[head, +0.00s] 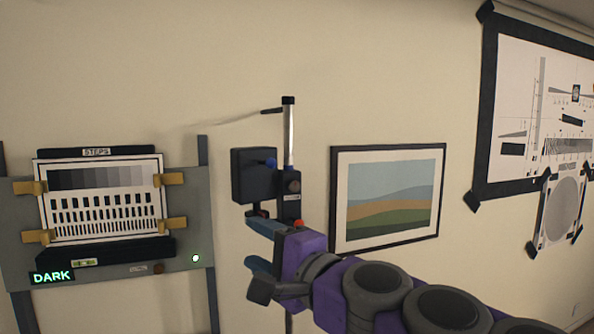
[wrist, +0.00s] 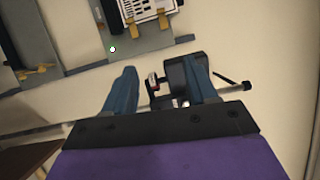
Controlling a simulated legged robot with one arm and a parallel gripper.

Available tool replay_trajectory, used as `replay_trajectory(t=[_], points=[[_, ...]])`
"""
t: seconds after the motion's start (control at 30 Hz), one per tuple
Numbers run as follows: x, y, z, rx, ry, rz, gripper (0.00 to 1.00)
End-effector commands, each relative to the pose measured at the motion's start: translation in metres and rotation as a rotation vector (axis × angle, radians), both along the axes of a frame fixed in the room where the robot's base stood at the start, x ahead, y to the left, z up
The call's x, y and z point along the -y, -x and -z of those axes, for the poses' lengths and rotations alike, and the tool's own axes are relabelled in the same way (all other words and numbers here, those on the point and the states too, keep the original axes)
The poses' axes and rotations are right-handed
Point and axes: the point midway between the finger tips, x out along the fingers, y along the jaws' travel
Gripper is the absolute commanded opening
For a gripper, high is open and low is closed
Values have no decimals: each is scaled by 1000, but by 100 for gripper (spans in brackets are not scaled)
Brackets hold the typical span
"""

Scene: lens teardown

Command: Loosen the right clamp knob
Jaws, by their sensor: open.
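A dark box (head: 255,175) is mounted on an upright metal post (head: 289,135) in front of the wall. A blue knob (head: 270,163) and an orange-red knob (head: 294,186) sit at its right side and on the post's clamp; I cannot tell which is the right clamp knob. My gripper (head: 250,243) is open with blue fingers, just below the box. In the wrist view the box (wrist: 184,74) and a small reddish part (wrist: 153,78) show between and beyond the open fingers (wrist: 163,66). Contact cannot be told; nothing is visibly held.
A grey board (head: 187,280) at left carries a striped test chart (head: 102,221), yellow clips (head: 172,178) and a "DARK" display (head: 52,277). A framed landscape (head: 388,198) and large chart (head: 520,70) hang at right.

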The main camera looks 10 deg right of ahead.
Motion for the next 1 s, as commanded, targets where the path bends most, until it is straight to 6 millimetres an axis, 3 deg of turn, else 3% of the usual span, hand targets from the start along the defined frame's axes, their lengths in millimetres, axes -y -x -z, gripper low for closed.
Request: replay_trajectory(t=[0.03, 0.1, 0.2, 0.33, 0.57, 1.0], points=[[23, -15, -27, -31, -130, 64, 57], [58, -35, -42, -90, -297, 156, 57], [96, -57, -43, -184, -475, 261, 57], [123, -71, -32, -274, -603, 340, 57], [129, -86, -24, -307, -644, 368, 57], [117, -151, -25, -303, -640, 366, 57]])
